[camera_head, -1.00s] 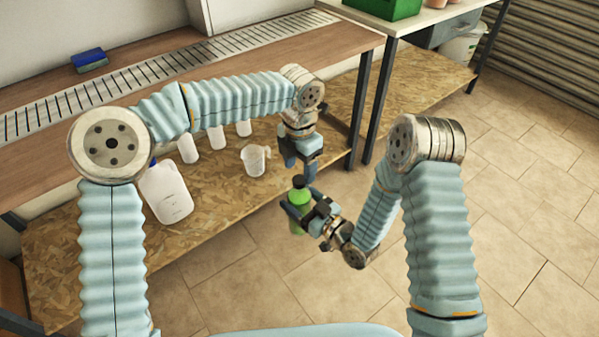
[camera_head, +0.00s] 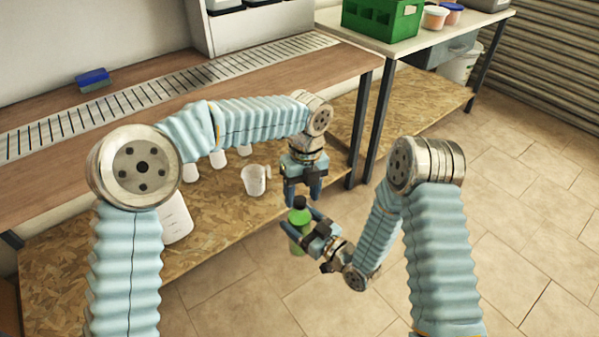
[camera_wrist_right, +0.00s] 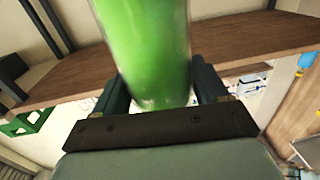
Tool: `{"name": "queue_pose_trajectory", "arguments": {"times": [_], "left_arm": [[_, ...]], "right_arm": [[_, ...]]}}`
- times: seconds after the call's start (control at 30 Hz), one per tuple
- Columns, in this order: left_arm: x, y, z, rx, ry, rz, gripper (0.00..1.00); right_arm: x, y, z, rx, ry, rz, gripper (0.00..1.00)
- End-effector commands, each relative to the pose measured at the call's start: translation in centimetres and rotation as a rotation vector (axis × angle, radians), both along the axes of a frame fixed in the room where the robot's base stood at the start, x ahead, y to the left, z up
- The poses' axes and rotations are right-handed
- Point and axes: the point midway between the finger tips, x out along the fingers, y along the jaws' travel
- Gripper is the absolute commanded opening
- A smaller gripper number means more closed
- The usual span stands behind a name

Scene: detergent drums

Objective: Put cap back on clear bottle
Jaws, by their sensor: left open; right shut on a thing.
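A bottle of green liquid (camera_head: 298,217) stands roughly upright in my right gripper (camera_head: 303,229), which is shut on its body. Its green body also fills the upper middle of the right wrist view (camera_wrist_right: 150,45), where its top is out of frame. A black cap (camera_head: 299,202) sits at the top of the bottle; whether it is screwed down cannot be told. My left gripper (camera_head: 303,192) is open and points down just above the cap. Its fingers appear apart on either side, and contact with the cap cannot be made out.
A clear jug (camera_head: 256,180) and a white jerrycan (camera_head: 175,220) stand on the low chipboard shelf (camera_head: 225,235), with white containers partly behind my left arm. A blue sponge-like block (camera_head: 92,79) lies on the upper bench. A green crate (camera_head: 381,18) stands on the back table. Tiled floor lies open at right.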

Motion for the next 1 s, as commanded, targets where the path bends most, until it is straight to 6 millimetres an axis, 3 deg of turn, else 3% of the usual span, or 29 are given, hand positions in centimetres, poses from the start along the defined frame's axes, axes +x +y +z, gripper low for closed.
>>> {"name": "queue_pose_trajectory", "arguments": {"times": [0.37, 0.7, 0.83, 1.0], "left_arm": [[-0.1, 0.1, 0.8, 0.123, -0.07, 1.268, 0.57], [0.9, 0.3, 3.3, 0.15, -0.125, 2.394, 0.57], [1.2, 0.4, 4.2, 0.143, -0.12, 2.708, 0.57], [1.5, 0.4, 5.0, 0.134, -0.104, 2.939, 0.57]], "right_arm": [[0.0, 0.0, 0.1, 0.002, -0.002, 0.0, 0.0], [0.0, 0.0, 0.1, 0.002, -0.002, 0.0, 0.0], [0.0, 0.0, 0.1, 0.002, -0.002, 0.0, 0.0], [0.0, 0.0, 0.1, 0.002, -0.002, 0.0, 0.0]]}}
